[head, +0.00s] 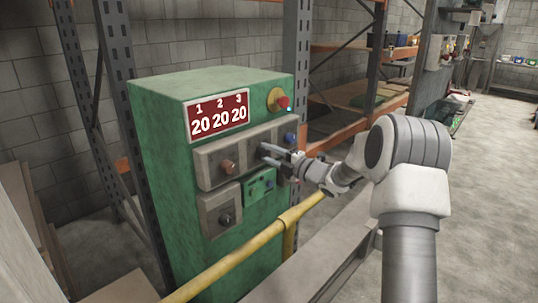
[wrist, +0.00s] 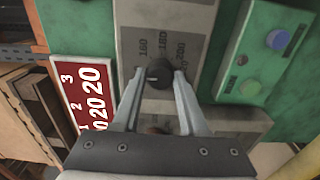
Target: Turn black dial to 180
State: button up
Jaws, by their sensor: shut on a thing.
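In the wrist view a black dial (wrist: 160,73) sits on a grey panel between my fingertips, with the marks 160, 180 and 200 around it. A small light mark shows on its face; which number it points to is hard to tell. My gripper (wrist: 158,76) is shut on this dial. In the head view my gripper (head: 266,153) reaches the middle of the upper grey panel (head: 247,142) and mostly hides the dial. The red display (head: 219,116) reads 20 under each of 1, 2 and 3.
A brown-red dial (head: 228,167) is to the left of my gripper, and a blue one (head: 290,137) to the right. Another black dial (head: 225,218) is lower on the green cabinet (head: 165,165). A red button (head: 282,102) is above. A yellow rail (head: 245,249) runs in front.

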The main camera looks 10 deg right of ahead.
jog(key=shift+m, duration=0.3)
grip_shut()
jog(key=m+p, duration=0.1)
jog(key=m, duration=0.2)
jog(key=m+p, duration=0.1)
jog(key=m, duration=0.4)
jog(key=shift+r+p, duration=0.1)
jog(key=shift+p, duration=0.3)
jog(key=m+p, duration=0.2)
jog(key=m, duration=0.3)
jog(key=shift+d+p, duration=0.1)
jog(key=shift+p, duration=0.3)
jog(key=shift+m+p, duration=0.9)
jog(key=shift+m, duration=1.1)
jog(key=o, duration=1.1)
grip_release()
jog(key=shift+s, duration=0.15)
